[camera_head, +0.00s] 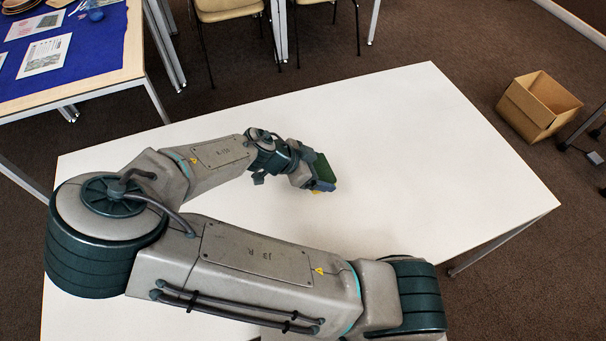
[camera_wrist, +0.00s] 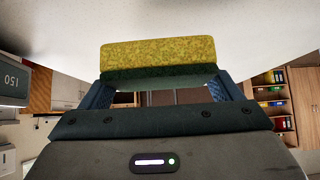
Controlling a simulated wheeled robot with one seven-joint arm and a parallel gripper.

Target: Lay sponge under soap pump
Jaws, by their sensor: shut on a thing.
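A sponge with a yellow body and a dark green layer (camera_wrist: 158,56) sits across the fingers of my gripper (camera_wrist: 160,84) in the wrist view. My gripper is shut on it. In the head view, the sponge's green face (camera_head: 323,169) shows at the tip of my gripper (camera_head: 320,184), over the middle of the white table (camera_head: 420,150). I cannot tell whether the sponge touches the table. I see no soap pump in either view; my arm hides part of the table.
The white table's top is bare to the right of and behind my gripper. An open cardboard box (camera_head: 538,105) stands on the floor at the right. A table with a blue cloth (camera_head: 95,50) and papers is at the upper left. Chairs (camera_head: 228,10) stand behind.

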